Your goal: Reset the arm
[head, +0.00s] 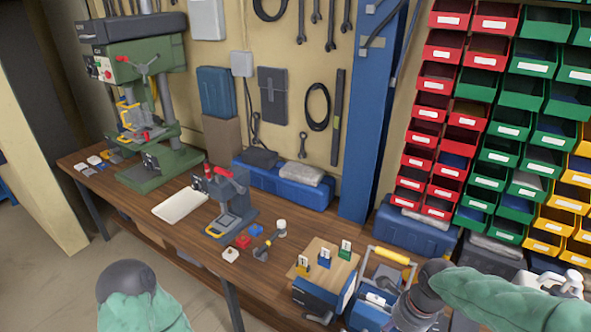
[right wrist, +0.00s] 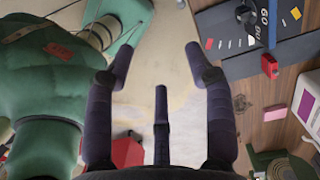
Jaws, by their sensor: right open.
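My right gripper (right wrist: 160,68) is open in the right wrist view, its dark fingers spread with nothing between them. In the head view my right arm comes in from the right edge in a green sleeve, and its dark wrist end points down at the lower right, beside the toolbox with the yellow handle (head: 391,256). My left arm shows only as a green sleeve and a dark rounded joint at the lower left. Its gripper is not visible.
A wooden workbench (head: 180,243) carries a green drill press (head: 160,170), a white tray (head: 181,204), a vise (head: 231,197), small coloured blocks and a blue box with a wooden top (head: 318,284). Red, green and yellow bins (head: 490,130) hang at the right.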

